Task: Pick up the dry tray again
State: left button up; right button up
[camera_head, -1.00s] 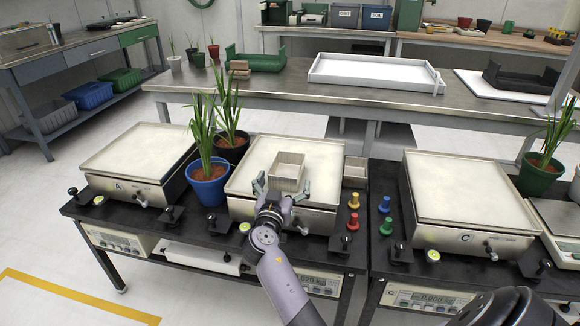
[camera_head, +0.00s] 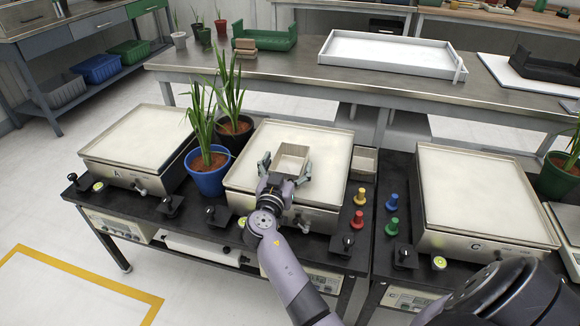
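A small square open tray (camera_head: 291,157), pale with thin walls, sits on the plate of the middle scale (camera_head: 329,185). It looks empty. My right gripper (camera_head: 286,168) is at the tray's near side, its fingers spread with one by the left side and one by the right. A gap to the walls is too small to make out. A second small tray (camera_head: 364,163) stands just right of the middle scale. My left gripper is not in view.
Two potted plants, one in a blue pot (camera_head: 209,181) and one in a black pot, stand close left of the middle scale. Coloured pegs, including a blue one (camera_head: 392,201), stand right of it. Scales A (camera_head: 136,135) and C (camera_head: 468,190) have bare plates.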

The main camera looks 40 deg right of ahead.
jog(key=c, duration=1.1)
jog(key=shift+r, duration=0.15)
jog(key=shift+c, duration=0.2)
